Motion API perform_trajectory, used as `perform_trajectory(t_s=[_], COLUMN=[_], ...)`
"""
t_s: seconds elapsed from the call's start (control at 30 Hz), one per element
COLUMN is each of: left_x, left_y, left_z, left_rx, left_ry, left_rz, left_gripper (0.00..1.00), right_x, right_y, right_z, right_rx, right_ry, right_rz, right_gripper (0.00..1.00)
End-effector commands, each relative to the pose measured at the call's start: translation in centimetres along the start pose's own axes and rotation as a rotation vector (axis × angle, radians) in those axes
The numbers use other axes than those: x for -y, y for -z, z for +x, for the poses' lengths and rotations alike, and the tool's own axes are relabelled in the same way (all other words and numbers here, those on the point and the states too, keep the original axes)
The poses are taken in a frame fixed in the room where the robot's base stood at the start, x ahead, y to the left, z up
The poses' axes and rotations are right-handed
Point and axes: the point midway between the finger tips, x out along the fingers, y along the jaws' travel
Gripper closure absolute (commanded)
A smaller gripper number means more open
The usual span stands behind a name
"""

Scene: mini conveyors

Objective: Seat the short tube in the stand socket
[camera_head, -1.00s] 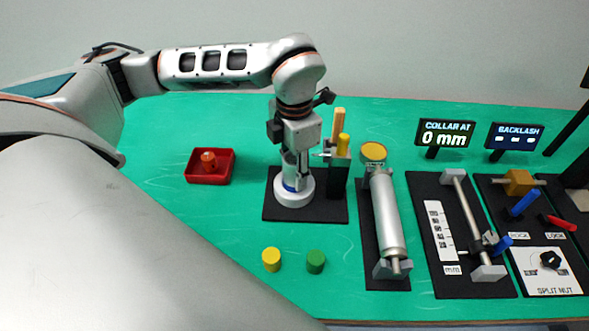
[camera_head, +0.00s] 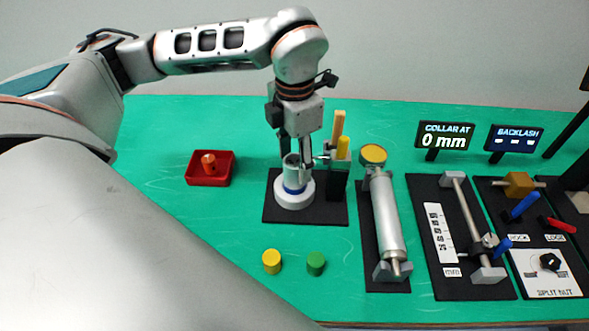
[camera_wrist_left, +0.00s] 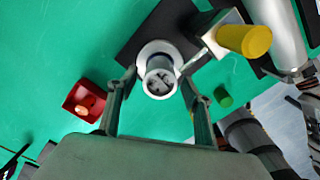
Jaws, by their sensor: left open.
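The short grey tube (camera_head: 292,172) stands upright in the white round stand socket (camera_head: 294,197), with a blue band showing low around it. The wrist view looks down on the open end of the tube (camera_wrist_left: 160,83) inside the white ring of the socket (camera_wrist_left: 157,49). My left gripper (camera_head: 294,156) is open above the tube, its fingers spread to either side of the top; in the wrist view the fingers (camera_wrist_left: 157,84) are apart with the tube between them, not visibly touching it. How deep the tube sits is hidden.
The socket stands on a black plate (camera_head: 320,213). A black block (camera_head: 339,180) with yellow pegs stands close on its right, beside a silver roller (camera_head: 386,218). A red tray (camera_head: 192,170) is to the left. Yellow (camera_head: 271,261) and green (camera_head: 316,263) cylinders stand in front.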

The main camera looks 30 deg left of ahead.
Motion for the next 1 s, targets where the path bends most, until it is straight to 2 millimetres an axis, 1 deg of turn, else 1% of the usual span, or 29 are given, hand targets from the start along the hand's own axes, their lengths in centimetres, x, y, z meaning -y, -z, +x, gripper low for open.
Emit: perform_trajectory(t_s=[0.03,0.2,0.3,0.4,0.6,1.0], left_x=[-0.1,-0.1,0.0,0.0,0.0,0.0], left_y=[-0.1,-0.1,-0.1,-0.1,0.0,0.0], left_z=[-1.3,-4.7,-6.1,-7.1,-7.8,-7.8], left_rx=[0.006,0.005,0.004,0.002,0.0,0.0], left_ry=[-0.003,-0.003,-0.001,-0.001,0.0,0.0], left_rz=[0.001,-0.001,0.0,0.0,0.001,0.001], left_gripper=[0.5,0.5,0.5,0.5,0.5,0.5], right_x=[0.0,-0.1,-0.1,-0.1,-0.1,-0.1], right_y=[0.1,0.3,0.4,0.4,0.4,0.2], right_z=[-0.1,-0.1,-0.1,-0.2,-0.2,-0.1], right_rx=[-0.001,-0.003,-0.003,-0.003,-0.003,0.002], right_ry=[0.0,-0.001,-0.001,-0.001,-0.001,0.0], right_rz=[0.0,-0.001,-0.001,-0.001,-0.001,-0.001], right_gripper=[0.48,0.48,0.48,0.48,0.48,0.48])
